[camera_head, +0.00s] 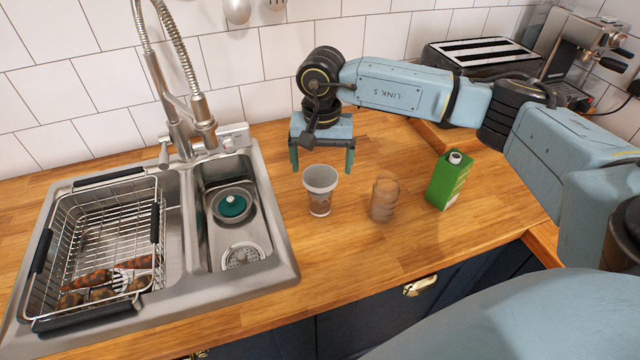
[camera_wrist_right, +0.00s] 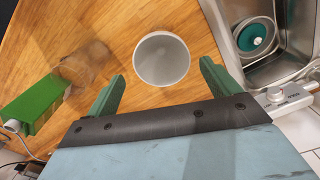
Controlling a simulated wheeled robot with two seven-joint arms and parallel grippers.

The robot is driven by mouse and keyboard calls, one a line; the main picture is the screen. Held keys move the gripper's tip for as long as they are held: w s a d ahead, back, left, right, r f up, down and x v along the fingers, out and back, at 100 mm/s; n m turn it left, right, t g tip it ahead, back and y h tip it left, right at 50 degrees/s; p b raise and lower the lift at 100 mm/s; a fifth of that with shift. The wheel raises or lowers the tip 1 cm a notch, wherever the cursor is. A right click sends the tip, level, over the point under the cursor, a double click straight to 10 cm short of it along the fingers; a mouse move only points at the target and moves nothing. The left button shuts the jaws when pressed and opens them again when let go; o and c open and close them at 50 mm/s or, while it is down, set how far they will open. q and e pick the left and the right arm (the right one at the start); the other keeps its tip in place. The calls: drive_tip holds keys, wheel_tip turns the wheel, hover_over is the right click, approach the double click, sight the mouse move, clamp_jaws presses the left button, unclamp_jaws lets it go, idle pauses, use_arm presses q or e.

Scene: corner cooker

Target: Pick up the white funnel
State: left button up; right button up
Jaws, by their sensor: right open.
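The white funnel (camera_head: 320,178) stands upright on the wooden counter, right of the sink. It looks like a pale cup with a wide rim, and its lower part appears to sit in a clear glass. In the right wrist view, the funnel (camera_wrist_right: 162,59) shows from above as a round pale opening. My right gripper (camera_head: 322,165) is open and empty, pointing down above and slightly behind the funnel. In the right wrist view, the fingertips of this gripper (camera_wrist_right: 162,73) lie on either side of the funnel's near edge, apart from it. My left gripper is out of view.
A clear brownish glass jar (camera_head: 384,200) and a green carton (camera_head: 449,181) stand right of the funnel. The steel sink (camera_head: 280,255) with a wire dish rack (camera_head: 97,245) is at the left. A toaster (camera_head: 480,52) and coffee machine (camera_head: 585,45) stand behind my right arm.

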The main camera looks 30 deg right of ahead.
sight(320, 182)
drive_tip(key=shift+s+a+f+p, duration=0.15)
drive_tip(key=shift+f+p, duration=0.15)
drive_tip(key=shift+f, duration=1.2)
drive_tip(key=shift+w+a+f+p, duration=0.1)
drive_tip(key=shift+f+p, duration=0.15)
drive_tip(key=shift+f, duration=1.2)
drive_tip(key=c, duration=1)
